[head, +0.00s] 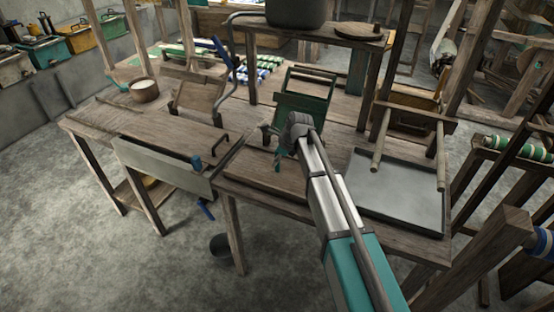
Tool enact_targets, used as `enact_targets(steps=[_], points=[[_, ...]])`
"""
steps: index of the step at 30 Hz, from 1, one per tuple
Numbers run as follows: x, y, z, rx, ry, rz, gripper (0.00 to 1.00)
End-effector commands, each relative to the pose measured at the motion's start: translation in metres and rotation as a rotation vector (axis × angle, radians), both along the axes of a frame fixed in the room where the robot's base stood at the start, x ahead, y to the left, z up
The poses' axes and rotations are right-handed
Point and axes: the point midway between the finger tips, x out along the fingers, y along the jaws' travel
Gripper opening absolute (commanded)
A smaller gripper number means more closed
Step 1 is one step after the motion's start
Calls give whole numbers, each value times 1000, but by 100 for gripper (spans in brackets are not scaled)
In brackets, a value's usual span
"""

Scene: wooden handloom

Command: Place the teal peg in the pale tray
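My arm reaches in from the bottom right over the wooden bench. My gripper (275,143) is at its far end, low over the middle of the bench; it is small and dark, and its fingers are hard to make out. A small dark teal piece (277,161) shows just below the gripper. It may be the teal peg, but I cannot tell whether it is held or is part of something else. The pale tray (395,197), flat and grey with a dark rim, lies on the bench to the right of my arm. No peg shows in its visible part.
A green frame (303,104) stands just behind my gripper. A blue upright piece (197,162) is at the front edge beside a pale panel (160,167). Wooden rods (381,139) lean over the tray's back part.

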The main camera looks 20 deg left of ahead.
Motion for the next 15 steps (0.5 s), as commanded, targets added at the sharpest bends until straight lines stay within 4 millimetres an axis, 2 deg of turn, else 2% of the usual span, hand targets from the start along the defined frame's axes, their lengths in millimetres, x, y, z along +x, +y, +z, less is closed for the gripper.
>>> enact_targets(steps=[1, 2, 15], points=[[0, 0, 0, 0, 0, 0, 51], [0, 0, 0, 0, 0, 0, 56], [0, 0, 1, 0, 0, 0, 56]])
